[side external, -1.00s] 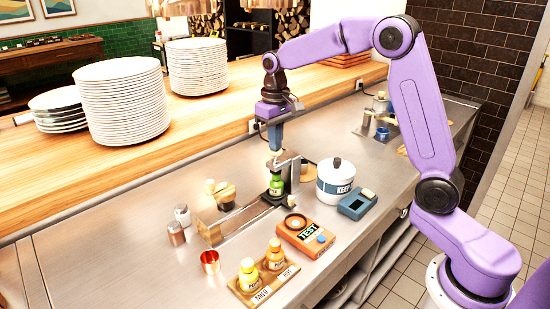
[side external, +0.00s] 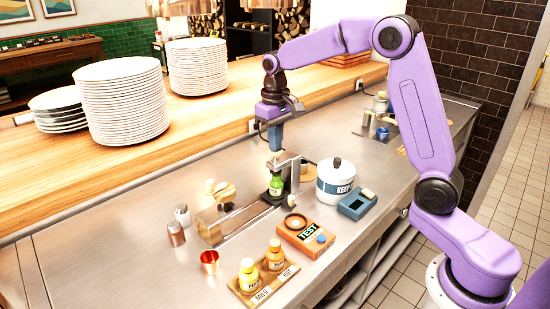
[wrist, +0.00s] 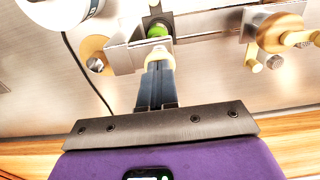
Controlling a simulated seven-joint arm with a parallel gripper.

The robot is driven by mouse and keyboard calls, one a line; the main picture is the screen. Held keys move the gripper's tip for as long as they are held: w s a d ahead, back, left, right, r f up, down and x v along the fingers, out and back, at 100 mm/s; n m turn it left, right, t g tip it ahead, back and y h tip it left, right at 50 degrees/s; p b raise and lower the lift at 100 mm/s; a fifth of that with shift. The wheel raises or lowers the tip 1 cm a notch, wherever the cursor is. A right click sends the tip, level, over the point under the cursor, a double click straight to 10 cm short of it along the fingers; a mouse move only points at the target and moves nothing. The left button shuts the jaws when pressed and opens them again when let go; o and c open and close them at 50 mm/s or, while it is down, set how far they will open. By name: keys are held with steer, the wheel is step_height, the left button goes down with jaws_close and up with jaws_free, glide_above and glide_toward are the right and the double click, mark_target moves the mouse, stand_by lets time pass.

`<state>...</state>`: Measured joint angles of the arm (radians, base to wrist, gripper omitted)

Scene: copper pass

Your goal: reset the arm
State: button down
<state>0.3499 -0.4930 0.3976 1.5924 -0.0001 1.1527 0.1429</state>
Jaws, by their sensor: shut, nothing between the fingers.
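My gripper (side external: 274,152) points straight down above the metal fixture on the steel counter, with its fingers together and empty. I cannot tell from these views how small the gap between fingertips and bottle is.
A white KEEP pot (side external: 336,190), a blue tray (side external: 357,206) and an orange TEST box (side external: 305,238) stand near the fixture. A wooden board (side external: 243,283) holds two bottles. Plate stacks (side external: 121,100) sit on the wooden ledge.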

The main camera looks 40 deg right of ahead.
steer(key=shift+r, duration=0.85)
steer(key=shift+r, duration=2.55)
steer(key=s+a+f+n, duration=0.2)
steer(key=s+a+n, duration=0.1)
steer(key=s, duration=0.5)
steer(key=s+a+f+n, duration=0.2)
steer(key=s+n, duration=0.1)
steer(key=s, duration=0.5)
steer(key=s+a+f+n, duration=0.1)
steer(key=s+a+n, duration=0.2)
steer(key=s, duration=0.5)
steer(key=s+d+f+n, duration=0.1)
steer(key=s+d+f, duration=0.1)
steer(key=s, duration=0.3)
steer(key=s+d+f+n, duration=0.1)
steer(key=s+f+n, duration=0.1)
steer(key=s, duration=0.4)
steer(key=shift+d+n, duration=0.3)
steer(key=shift+d, duration=0.05)
